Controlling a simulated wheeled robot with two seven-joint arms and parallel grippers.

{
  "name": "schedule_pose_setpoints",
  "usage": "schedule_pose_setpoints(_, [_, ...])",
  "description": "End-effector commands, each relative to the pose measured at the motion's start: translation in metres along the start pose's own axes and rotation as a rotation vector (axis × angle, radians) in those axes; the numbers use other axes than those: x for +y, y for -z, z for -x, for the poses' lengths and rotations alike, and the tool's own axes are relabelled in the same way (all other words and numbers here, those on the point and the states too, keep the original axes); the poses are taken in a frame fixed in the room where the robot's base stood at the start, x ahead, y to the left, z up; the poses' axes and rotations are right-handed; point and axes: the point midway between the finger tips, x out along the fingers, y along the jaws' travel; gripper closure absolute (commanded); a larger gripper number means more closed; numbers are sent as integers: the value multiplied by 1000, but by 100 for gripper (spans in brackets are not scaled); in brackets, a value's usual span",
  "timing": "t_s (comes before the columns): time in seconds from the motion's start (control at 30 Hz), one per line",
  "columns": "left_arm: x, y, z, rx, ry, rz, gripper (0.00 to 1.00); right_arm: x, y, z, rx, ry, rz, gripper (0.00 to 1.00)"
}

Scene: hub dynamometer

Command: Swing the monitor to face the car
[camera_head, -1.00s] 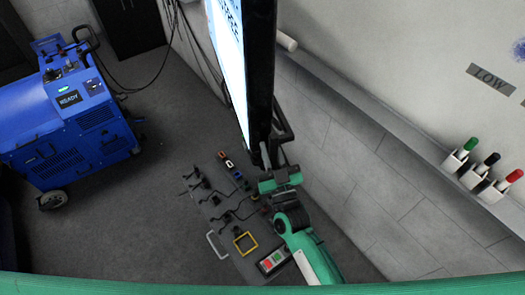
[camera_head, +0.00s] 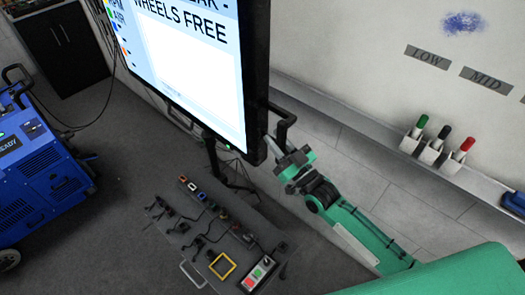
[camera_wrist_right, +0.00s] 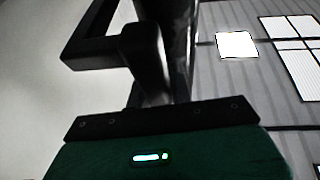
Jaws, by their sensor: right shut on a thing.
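The monitor (camera_head: 195,55) is a large black-framed screen at the top middle of the head view. Its lit face shows white and blue panels and the words "WHEELS FREE"; its top is cut off. A black handle (camera_head: 284,128) sticks out from its right edge. My right gripper (camera_head: 285,150) is shut on this handle, its green arm reaching in from the lower right. In the right wrist view, the handle (camera_wrist_right: 92,48) stands just past the dark fingers (camera_wrist_right: 148,65). The car is in neither view. My left gripper is not in view.
A blue wheeled machine (camera_head: 38,165) stands at the left. A low dark panel (camera_head: 205,262) with cables and coloured parts lies below the monitor. A wall ledge (camera_head: 385,150) with several marker holders runs along the right. Grey floor (camera_head: 110,225) is open between machine and panel.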

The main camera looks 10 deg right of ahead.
Motion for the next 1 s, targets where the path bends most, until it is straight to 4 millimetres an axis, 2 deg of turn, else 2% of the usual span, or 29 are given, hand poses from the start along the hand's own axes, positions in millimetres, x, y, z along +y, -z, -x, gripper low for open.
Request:
schedule_pose_setpoints(0.07, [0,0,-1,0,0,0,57,5,-1,0,-2,-2,4,100])
schedule_pose_setpoints(0.33, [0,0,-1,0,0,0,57,5,0,0,-1,-2,3,100])
schedule_pose_setpoints(0.37, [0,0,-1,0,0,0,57,5,0,0,-1,-2,3,74])
schedule_pose_setpoints(0.43, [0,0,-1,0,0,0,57,4,0,0,0,-2,2,60])
schedule_pose_setpoints(0.47, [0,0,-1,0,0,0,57,4,0,0,0,-1,2,58])
schedule_pose_setpoints(0.77, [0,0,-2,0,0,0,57,3,0,2,1,-1,1,58])
schedule_pose_setpoints(0.87, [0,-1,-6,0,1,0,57,3,-2,9,0,-1,0,58])
schedule_pose_setpoints(1.0, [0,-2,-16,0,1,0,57,3,-4,30,-1,0,1,58])
